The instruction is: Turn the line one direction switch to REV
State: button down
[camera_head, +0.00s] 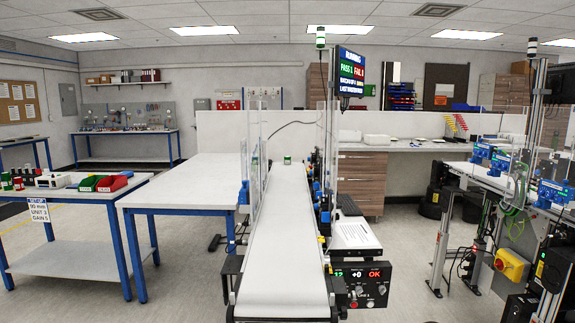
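A belt conveyor (283,245) runs away from me in the middle of the view. A black control box (362,287) is fixed at its near right end, with a lit display reading "OK" in red and several small knobs and buttons below. The lettering is too small to tell which knob is the line one direction switch or where it points. A second conveyor line (487,180) stands at the right, with a grey panel (508,232) bearing a yellow and red rotary switch (512,264). My gripper is not in view.
A white table with blue legs (180,190) stands along the belt's left side. A cart with coloured bins (75,185) is farther left. A monitor (350,73) hangs above the belt. Floor is open between the control box and the right line's stand (440,240).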

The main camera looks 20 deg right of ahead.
aim_at(358, 290)
jog(key=i+l, duration=0.1)
jog(key=l, duration=0.4)
jog(key=i+l, duration=0.1)
jog(key=l, duration=0.4)
jog(key=i+l, duration=0.1)
jog(key=l, duration=0.4)
jog(key=i+l, duration=0.1)
jog(key=l, duration=0.45)
jog(key=i+l, duration=0.1)
jog(key=l, duration=0.4)
